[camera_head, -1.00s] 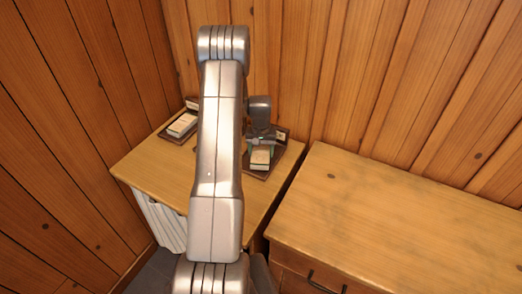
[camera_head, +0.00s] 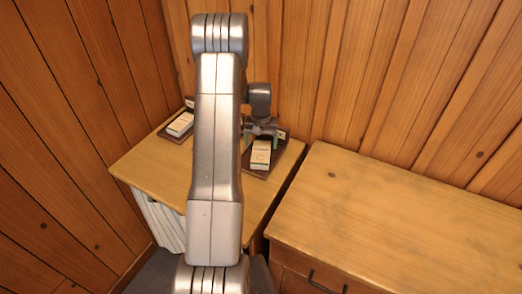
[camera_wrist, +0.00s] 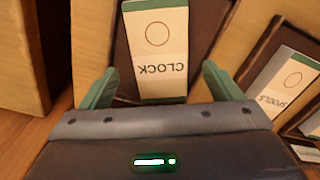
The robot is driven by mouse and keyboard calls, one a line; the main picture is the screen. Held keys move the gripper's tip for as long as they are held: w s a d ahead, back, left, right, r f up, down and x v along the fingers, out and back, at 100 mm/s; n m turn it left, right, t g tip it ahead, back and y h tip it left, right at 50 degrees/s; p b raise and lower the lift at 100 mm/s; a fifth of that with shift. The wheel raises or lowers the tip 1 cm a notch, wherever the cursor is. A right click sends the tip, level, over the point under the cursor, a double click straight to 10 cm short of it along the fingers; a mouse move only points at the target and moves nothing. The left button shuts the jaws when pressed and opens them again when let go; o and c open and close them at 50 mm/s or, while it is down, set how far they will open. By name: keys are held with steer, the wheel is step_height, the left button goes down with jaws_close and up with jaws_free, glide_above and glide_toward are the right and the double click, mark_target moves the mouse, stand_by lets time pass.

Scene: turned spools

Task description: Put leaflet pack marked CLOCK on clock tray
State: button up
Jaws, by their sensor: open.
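The leaflet pack marked CLOCK (camera_wrist: 158,50) is white with a green edge and a circle printed on it. It lies on a dark brown tray (camera_wrist: 120,62), seen from above in the wrist view. In the head view the pack (camera_head: 261,153) lies on the right-hand tray (camera_head: 255,174). My gripper (camera_wrist: 158,84) is open, its green fingers apart on either side of the pack's near end and clear of it. In the head view my gripper (camera_head: 262,141) is just behind and above the pack. I cannot read a marking on this tray.
A second pack, marked SPOOLS (camera_wrist: 286,85), lies on another dark tray (camera_wrist: 246,70); in the head view this pack (camera_head: 180,124) is at the left. A wooden cabinet top (camera_head: 400,215) at the right is clear. Plank walls (camera_head: 400,80) stand close behind.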

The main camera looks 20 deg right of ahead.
mark_target(261, 151)
step_height(261, 151, up, 8)
steer(key=b, duration=0.1)
steer(key=shift+f, duration=0.1)
stand_by(0.3)
